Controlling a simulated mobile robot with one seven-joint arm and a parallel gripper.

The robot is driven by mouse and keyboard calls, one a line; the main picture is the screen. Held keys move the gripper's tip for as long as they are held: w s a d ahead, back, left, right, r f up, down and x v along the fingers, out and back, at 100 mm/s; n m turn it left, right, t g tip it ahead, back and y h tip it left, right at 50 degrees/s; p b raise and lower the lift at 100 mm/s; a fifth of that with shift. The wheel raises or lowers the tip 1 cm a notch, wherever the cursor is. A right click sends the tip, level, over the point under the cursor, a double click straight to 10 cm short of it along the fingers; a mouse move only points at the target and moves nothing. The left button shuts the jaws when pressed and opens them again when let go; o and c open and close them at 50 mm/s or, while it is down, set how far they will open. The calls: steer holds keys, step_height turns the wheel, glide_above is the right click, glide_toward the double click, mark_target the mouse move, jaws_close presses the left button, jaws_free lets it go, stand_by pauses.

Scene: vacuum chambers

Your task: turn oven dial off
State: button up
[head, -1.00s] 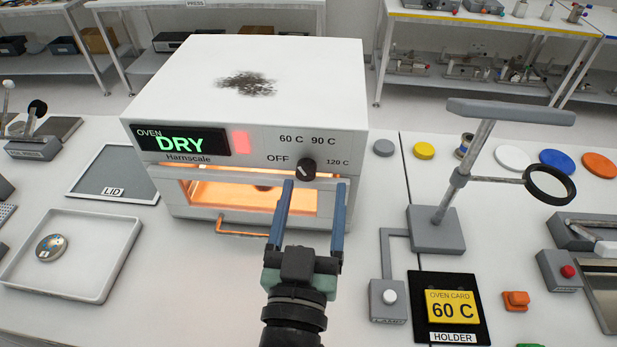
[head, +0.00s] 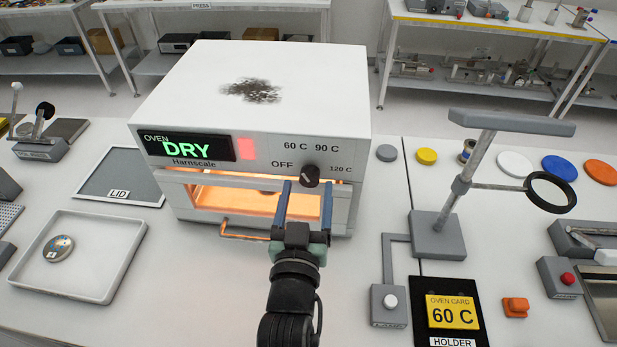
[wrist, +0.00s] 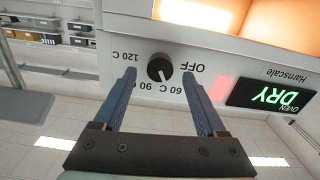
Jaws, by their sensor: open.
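The oven (head: 250,90) has a lit green DRY display (head: 187,149) and a glowing window. Its round black dial (head: 310,176) sits at the right of the front panel, among the labels OFF, 60 C, 90 C and 120 C. In the wrist view, which is upside down, the dial (wrist: 159,68) has a light mark pointing toward 60 C. My gripper (head: 307,184) is open and empty in front of the dial. In the wrist view, one fingertip lies to each side of the dial, with gaps. I cannot tell how far the tips are from the panel.
The oven's handle (head: 245,234) juts out low at the front left. Right of the oven stand a lamp stand (head: 437,232) with a ring and a holder with a yellow 60 C oven card (head: 452,311). A white tray (head: 118,275) lies at the left.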

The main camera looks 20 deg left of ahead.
mark_target(310, 176)
steer(key=shift+x, duration=1.3)
jaws_close()
